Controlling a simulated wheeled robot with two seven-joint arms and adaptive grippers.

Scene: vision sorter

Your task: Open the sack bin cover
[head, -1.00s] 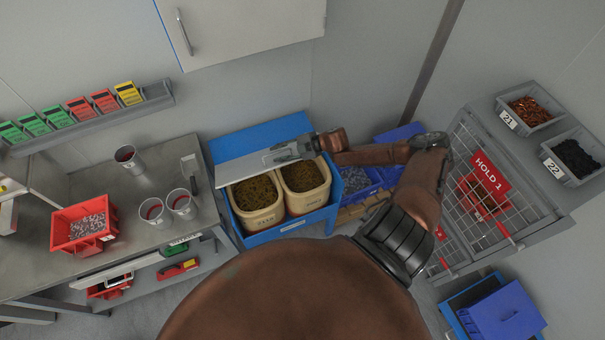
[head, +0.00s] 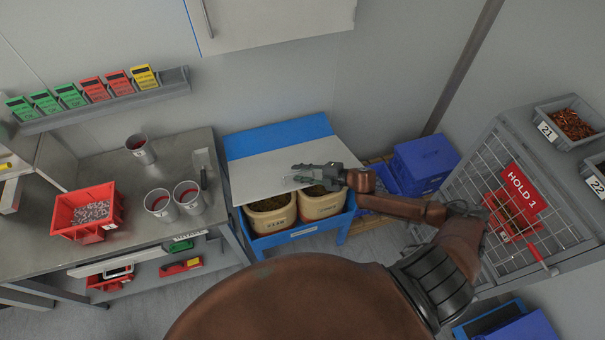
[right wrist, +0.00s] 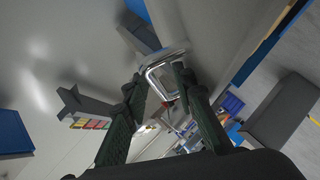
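The sack bin's pale grey cover (head: 265,168) is partly raised in the head view. It slopes over the back of the blue bin (head: 258,240), and the fronts of two cream tubs (head: 271,218) show below its front edge. My right gripper (head: 298,175) is at the cover's front part. In the right wrist view, a silver loop handle (right wrist: 153,86) lies at and between the fingertips of this gripper (right wrist: 158,82). The fingers are spread with a clear gap, and I see no firm pinch on the handle. My left gripper is out of view.
Blue crates (head: 425,160) stand right of the bin, near my right arm. A wire cage with a HOLD 1 sign (head: 520,188) is further right. The steel bench (head: 120,190) with cups and a red tray (head: 85,230) is at left. A wall cabinet (head: 270,20) hangs above.

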